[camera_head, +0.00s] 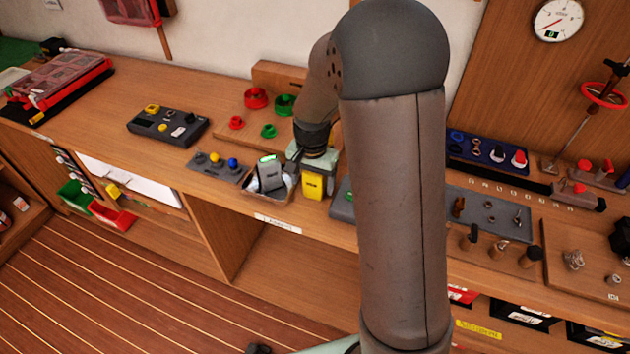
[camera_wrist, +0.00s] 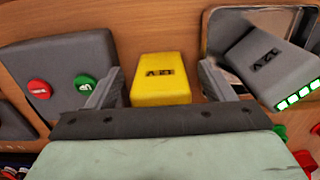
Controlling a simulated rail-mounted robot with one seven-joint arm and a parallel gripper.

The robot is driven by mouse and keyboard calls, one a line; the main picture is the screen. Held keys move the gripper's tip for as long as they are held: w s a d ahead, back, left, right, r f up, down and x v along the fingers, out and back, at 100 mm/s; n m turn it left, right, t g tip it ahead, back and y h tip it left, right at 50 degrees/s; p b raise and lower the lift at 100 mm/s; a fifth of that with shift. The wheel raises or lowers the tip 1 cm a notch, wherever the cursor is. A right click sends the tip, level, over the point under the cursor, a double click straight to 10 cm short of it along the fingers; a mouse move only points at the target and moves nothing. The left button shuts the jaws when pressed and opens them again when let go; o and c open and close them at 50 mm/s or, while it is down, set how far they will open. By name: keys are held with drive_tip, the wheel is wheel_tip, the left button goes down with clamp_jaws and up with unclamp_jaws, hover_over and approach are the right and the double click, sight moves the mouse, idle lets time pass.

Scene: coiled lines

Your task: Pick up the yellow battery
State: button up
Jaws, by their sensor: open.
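The yellow battery (camera_head: 313,184) is a small block standing at the front edge of the wooden bench, below my gripper (camera_head: 308,168). In the wrist view the yellow battery (camera_wrist: 160,79) lies between the two grey fingers of my gripper (camera_wrist: 157,88). The fingers are open, with a gap visible on each side of the battery. The battery's lower end in the wrist view is hidden by the gripper body.
A grey battery (camera_wrist: 271,65) with green lights leans in a metal tray (camera_wrist: 222,28), right of the yellow battery in the wrist view. A grey box (camera_wrist: 66,72) with red and green buttons stands close on the left. My arm hides part of the bench (camera_head: 200,90).

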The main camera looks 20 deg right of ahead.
sight(312, 174)
drive_tip(key=c, duration=1.2)
drive_tip(key=shift+c, duration=0.2)
drive_tip(key=shift+r, duration=0.15)
drive_tip(key=shift+r, duration=0.25)
wheel_tip(312, 174, up, 2)
drive_tip(key=shift+r, duration=0.15)
drive_tip(key=s+d+r+b, duration=0.1)
drive_tip(key=s+r+b, duration=0.2)
drive_tip(key=s+r, duration=0.7)
drive_tip(key=s, duration=0.4)
drive_tip(key=shift+d+b, duration=0.15)
drive_tip(key=shift+b, duration=0.15)
